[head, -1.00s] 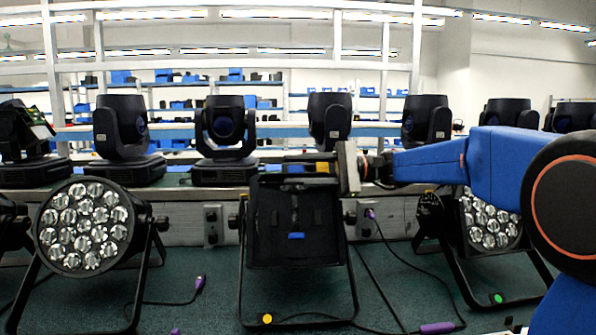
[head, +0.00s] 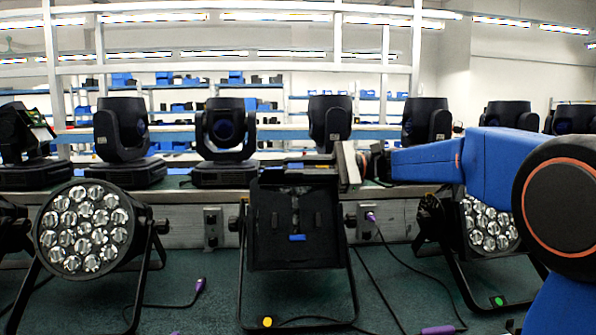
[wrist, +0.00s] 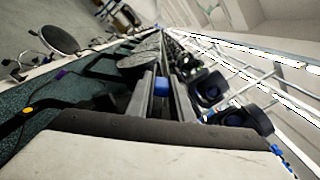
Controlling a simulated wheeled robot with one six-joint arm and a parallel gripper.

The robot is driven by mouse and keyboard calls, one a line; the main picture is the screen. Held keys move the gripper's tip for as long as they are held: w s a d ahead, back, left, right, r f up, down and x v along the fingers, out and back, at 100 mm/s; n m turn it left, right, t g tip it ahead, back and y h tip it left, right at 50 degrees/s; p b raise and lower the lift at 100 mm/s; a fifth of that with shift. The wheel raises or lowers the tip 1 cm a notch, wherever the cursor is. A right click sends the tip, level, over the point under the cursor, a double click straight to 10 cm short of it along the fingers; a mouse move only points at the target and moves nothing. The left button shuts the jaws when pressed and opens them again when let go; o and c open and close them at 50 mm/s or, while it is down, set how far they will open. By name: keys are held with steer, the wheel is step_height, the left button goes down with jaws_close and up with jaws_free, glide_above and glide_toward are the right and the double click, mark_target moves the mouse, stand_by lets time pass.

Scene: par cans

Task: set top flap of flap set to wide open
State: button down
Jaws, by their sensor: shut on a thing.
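The flap set (head: 292,225) is a black square frame on a lamp stand at the middle of the head view. Its top flap (head: 285,179) shows as a thin dark strip along the upper edge, nearly edge-on, so its exact angle is hard to tell. My gripper (head: 306,162) reaches in from the right at that upper edge and is shut on the top flap. In the wrist view, my gripper's fingers (wrist: 161,92) stand either side of a dark strip with a small blue piece (wrist: 161,85). The fingers partly hide the flap.
A round par can (head: 88,228) stands at the left and another par can (head: 487,225) at the right. Moving-head lights (head: 225,130) line the bench behind. A purple-ended cable (head: 437,329) lies on the green floor.

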steer(key=c, duration=1.6)
jaws_free()
steer(key=shift+c, duration=0.2)
steer(key=d, duration=1.7)
steer(key=shift+d, duration=0.25)
